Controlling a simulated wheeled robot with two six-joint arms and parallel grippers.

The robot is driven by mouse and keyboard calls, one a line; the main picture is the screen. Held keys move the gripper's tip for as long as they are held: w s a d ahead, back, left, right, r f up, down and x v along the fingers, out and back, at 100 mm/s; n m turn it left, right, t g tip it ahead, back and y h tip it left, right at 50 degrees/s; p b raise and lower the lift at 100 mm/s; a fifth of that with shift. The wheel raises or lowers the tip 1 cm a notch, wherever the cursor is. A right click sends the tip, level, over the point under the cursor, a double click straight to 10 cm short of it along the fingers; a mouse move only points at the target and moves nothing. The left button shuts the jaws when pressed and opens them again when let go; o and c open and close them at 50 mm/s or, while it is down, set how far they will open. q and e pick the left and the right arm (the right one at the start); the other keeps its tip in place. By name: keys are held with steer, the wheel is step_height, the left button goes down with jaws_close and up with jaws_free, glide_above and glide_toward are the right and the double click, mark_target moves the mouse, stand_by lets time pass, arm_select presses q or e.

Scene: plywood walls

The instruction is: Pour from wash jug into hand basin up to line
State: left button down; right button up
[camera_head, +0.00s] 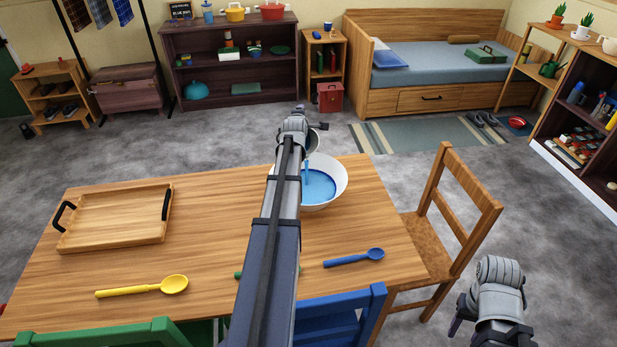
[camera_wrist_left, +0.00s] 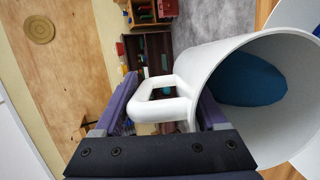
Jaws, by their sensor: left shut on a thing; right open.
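The white wash jug (camera_wrist_left: 215,75) is tilted, with blue liquid inside, and its handle (camera_wrist_left: 160,107) is between my left gripper's fingers (camera_wrist_left: 168,112). In the head view the jug (camera_head: 313,143) is mostly hidden behind my left arm, above the hand basin. The white hand basin (camera_head: 339,177) stands on the table, its left side hidden by my arm. Blue liquid (camera_head: 319,188) lies in it, and a thin blue stream falls into it. I cannot make out the line. My right gripper (camera_head: 488,322) is open and empty, at the lower right beyond the table.
The wooden table (camera_head: 220,220) holds a tray (camera_head: 115,217) with black handles, a yellow spoon (camera_head: 145,286) and a blue spoon (camera_head: 354,258). A wooden chair (camera_head: 450,220) stands at its right; green and blue chairs are at the front. The table between tray and basin is clear.

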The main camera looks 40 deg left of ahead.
arm_select(q)
steer(key=shift+s+d+y+b, duration=0.2)
steer(key=shift+d+y+b, duration=0.1)
steer(key=shift+b, duration=0.2)
stand_by(0.7)
steer(key=shift+r, duration=0.1)
